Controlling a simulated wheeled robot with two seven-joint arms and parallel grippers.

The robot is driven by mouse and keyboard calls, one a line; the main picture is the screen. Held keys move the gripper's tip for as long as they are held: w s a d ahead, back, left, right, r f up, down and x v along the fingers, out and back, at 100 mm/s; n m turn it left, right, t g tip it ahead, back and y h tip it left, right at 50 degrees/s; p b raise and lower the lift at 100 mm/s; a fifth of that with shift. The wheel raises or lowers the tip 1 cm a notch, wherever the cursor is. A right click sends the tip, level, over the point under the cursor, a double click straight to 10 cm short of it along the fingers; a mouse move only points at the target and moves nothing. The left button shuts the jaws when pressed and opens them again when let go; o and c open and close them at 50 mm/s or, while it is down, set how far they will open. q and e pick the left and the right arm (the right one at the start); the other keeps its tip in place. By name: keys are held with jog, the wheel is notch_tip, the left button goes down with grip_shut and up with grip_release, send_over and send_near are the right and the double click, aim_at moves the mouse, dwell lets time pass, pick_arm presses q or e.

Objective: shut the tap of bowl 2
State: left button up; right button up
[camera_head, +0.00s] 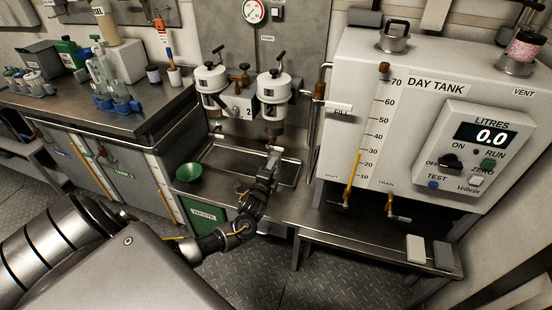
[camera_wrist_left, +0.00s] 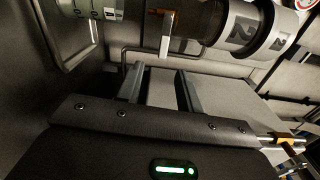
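Bowl 2 appears to be the right one (camera_head: 273,88) of two white filter bowls on the wall, with a "2" marked beside it. In the left wrist view a white and brown bowl with a "2" label (camera_wrist_left: 243,32) lies across the top. A brass tap (camera_wrist_left: 168,18) with a pale lever (camera_wrist_left: 165,46) shows beside it. My left gripper (camera_head: 272,160) is below the right bowl, over the metal tray. Its two fingers (camera_wrist_left: 159,85) are apart with nothing between them; the lever appears just beyond, in line with the gap. My right gripper is out of view.
The metal drip tray (camera_head: 222,174) lies under the bowls, with a green funnel (camera_head: 188,172) at its left. The white day tank (camera_head: 346,128) stands close on the right, with drain taps below. Bottles and a cup crowd the left bench (camera_head: 140,122).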

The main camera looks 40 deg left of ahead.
pick_arm(q)
jog(key=shift+v, duration=1.4)
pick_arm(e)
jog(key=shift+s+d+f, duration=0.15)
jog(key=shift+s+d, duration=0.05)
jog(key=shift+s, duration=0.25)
